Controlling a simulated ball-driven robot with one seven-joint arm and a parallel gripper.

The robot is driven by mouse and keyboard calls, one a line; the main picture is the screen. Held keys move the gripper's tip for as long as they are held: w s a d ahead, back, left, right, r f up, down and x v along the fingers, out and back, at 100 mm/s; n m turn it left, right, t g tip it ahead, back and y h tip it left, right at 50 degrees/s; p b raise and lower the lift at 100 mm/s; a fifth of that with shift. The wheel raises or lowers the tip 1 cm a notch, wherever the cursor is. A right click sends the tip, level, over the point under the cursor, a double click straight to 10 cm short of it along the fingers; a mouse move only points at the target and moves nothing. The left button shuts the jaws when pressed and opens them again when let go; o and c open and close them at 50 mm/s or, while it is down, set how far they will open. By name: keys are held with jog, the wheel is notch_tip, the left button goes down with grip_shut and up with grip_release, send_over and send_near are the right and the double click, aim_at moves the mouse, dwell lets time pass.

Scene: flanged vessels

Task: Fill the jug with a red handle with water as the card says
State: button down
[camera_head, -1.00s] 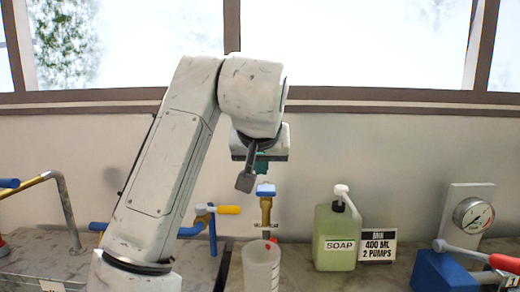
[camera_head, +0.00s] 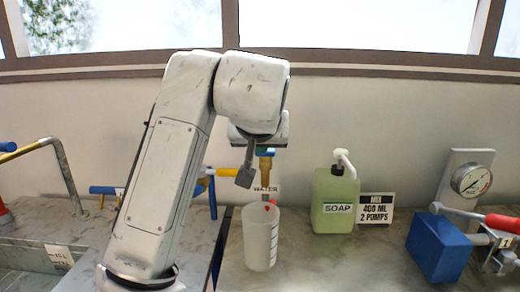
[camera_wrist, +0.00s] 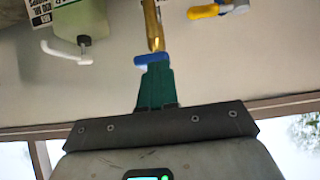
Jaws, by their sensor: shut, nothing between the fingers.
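The jug (camera_head: 261,240), pale and translucent with dark marks and a bit of red at its rim, stands upright on the counter under the brass water tap (camera_head: 265,165). The level inside cannot be told. The card (camera_head: 376,210) reads "MIX 400 ML 2 PUMPS". My gripper (camera_wrist: 154,72) is shut and empty. Its teal fingertips are at the tap's blue handle (camera_wrist: 155,59) in the wrist view, touching or very close. In the head view my wrist hides most of that handle. A green soap bottle (camera_head: 335,200) with a white pump stands right of the jug.
A blue block (camera_head: 438,248), a red-handled clamp (camera_head: 500,222) and a gauge (camera_head: 471,180) stand at the right. A yellow-handled pipe (camera_head: 222,172) is left of the tap. A metal sink (camera_head: 35,258) lies at the far left.

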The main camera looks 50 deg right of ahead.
jog(key=f+h+b, duration=0.1)
jog(key=b, duration=0.1)
jog(key=f+t+h+b, duration=0.1)
jog(key=f+b, duration=0.1)
jog(key=s+a+f+t+h+b, duration=0.1)
jog(key=f+b, duration=0.1)
jog(key=shift+a+f, duration=0.1)
dwell(7.3)
